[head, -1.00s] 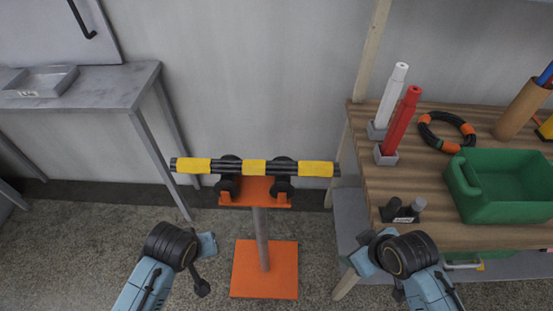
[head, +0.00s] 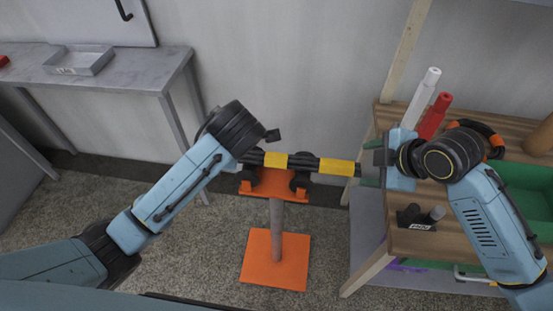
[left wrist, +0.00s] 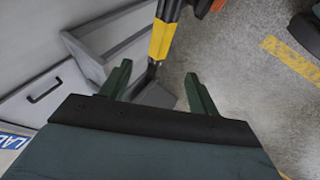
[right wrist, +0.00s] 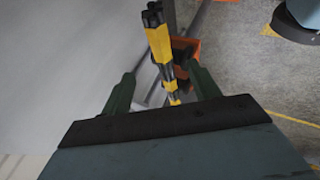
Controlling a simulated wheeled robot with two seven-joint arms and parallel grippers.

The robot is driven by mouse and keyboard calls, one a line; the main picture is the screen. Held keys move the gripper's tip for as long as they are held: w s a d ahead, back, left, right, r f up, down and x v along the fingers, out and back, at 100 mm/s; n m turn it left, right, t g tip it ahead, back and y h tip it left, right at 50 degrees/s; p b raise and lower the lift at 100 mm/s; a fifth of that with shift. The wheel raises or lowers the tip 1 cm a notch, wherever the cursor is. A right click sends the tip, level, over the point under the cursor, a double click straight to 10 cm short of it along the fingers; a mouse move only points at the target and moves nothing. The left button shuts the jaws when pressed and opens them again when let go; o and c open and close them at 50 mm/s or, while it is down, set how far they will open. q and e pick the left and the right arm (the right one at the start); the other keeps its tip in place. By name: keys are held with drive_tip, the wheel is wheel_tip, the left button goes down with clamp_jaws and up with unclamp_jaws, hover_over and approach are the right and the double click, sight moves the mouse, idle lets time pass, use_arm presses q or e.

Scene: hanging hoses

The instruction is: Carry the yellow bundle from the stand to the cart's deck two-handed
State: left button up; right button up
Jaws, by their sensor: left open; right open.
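The yellow bundle (head: 304,162), black rods with yellow bands, lies level across the cradles of the orange stand (head: 275,258). My right gripper (head: 370,163) is open at the bundle's right end. In the right wrist view the bundle (right wrist: 159,42) runs between its fingers (right wrist: 162,70) in the picture. My left gripper (head: 270,137) is at the bundle's left end, which its wrist hides in the head view. In the left wrist view its fingers (left wrist: 157,70) are open, with the bundle (left wrist: 163,40) end between them in the picture. Contact cannot be told. I cannot make out the cart's deck.
A wooden table (head: 392,120) at right holds white (head: 424,95) and red (head: 434,115) cylinders, a black-orange ring and a green bin (head: 530,185), close to my right arm. A grey table (head: 135,70) with a tray (head: 80,60) stands at left. A wall is behind the stand.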

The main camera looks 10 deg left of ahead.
sight(340, 167)
use_arm(q)
drive_tip(key=shift+f, duration=0.1)
drive_tip(key=x, duration=1.3)
drive_tip(key=shift+w+f, duration=0.1)
drive_tip(key=shift+w, duration=0.1)
use_arm(e)
drive_tip(key=x, duration=1.3)
drive_tip(key=shift+w+f, duration=0.15)
drive_tip(key=shift+w, duration=0.05)
use_arm(q)
drive_tip(key=shift+c, duration=0.2)
use_arm(e)
drive_tip(key=shift+c, duration=0.2)
use_arm(q)
clamp_jaws()
use_arm(e)
clamp_jaws()
